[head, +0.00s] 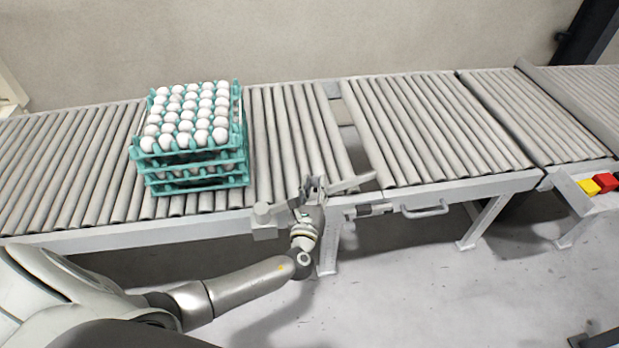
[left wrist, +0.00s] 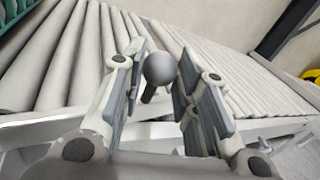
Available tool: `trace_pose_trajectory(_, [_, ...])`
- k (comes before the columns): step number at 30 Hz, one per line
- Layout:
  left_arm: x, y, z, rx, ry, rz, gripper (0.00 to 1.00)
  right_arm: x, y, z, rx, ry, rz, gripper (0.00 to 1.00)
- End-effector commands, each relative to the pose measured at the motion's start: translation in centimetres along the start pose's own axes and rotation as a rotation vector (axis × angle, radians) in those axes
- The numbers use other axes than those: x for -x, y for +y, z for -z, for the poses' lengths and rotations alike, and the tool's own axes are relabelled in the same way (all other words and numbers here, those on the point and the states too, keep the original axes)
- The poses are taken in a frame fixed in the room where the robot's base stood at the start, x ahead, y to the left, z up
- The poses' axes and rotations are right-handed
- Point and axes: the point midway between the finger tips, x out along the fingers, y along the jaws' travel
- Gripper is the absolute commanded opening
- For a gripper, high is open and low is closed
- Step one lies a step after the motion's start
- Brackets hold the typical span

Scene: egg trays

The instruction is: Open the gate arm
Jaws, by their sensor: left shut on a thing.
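My left gripper (head: 313,186) is at the front edge of the roller conveyor, beside the gap between two roller sections. In the left wrist view, the fingers of my left gripper (left wrist: 162,56) are on either side of a dark grey ball knob (left wrist: 159,70) on a short dark stem. The gripper is shut on this knob. In the head view the gripper hides the knob. I cannot tell from these frames how the knob joins the gate arm. My right gripper is not in view.
A stack of teal egg trays (head: 190,181) full of white eggs (head: 188,115) stands on the rollers left of the gripper. A metal handle (head: 425,209) sticks out from the conveyor frame on the right. Yellow (head: 607,182) and red blocks are at the far right. The rollers right of the gap are empty.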

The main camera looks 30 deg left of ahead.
Motion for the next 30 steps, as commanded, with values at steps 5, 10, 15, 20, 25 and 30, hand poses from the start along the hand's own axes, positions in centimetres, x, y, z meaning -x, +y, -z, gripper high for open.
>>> trace_pose_trajectory(5, [1.0, -0.4, 0.0, -0.001, 0.011, 0.08, 0.0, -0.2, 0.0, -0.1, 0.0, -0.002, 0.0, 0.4])
trace_pose_trajectory(10, [1.6, -0.7, 0.0, -0.001, 0.019, 0.121, 0.0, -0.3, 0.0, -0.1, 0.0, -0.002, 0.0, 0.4])
trace_pose_trajectory(15, [1.8, -0.8, -0.1, 0.0, 0.021, 0.135, 0.0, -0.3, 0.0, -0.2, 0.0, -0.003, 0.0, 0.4])
trace_pose_trajectory(20, [1.8, -0.8, -0.1, 0.0, 0.021, 0.136, 0.0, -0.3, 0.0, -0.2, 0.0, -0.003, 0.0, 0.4])
trace_pose_trajectory(25, [1.8, -0.8, -0.1, 0.0, 0.02, 0.135, 0.0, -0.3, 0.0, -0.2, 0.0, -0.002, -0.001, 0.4])
trace_pose_trajectory(30, [1.7, -0.7, -0.1, 0.0, 0.02, 0.134, 0.49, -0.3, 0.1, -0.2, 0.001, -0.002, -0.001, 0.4])
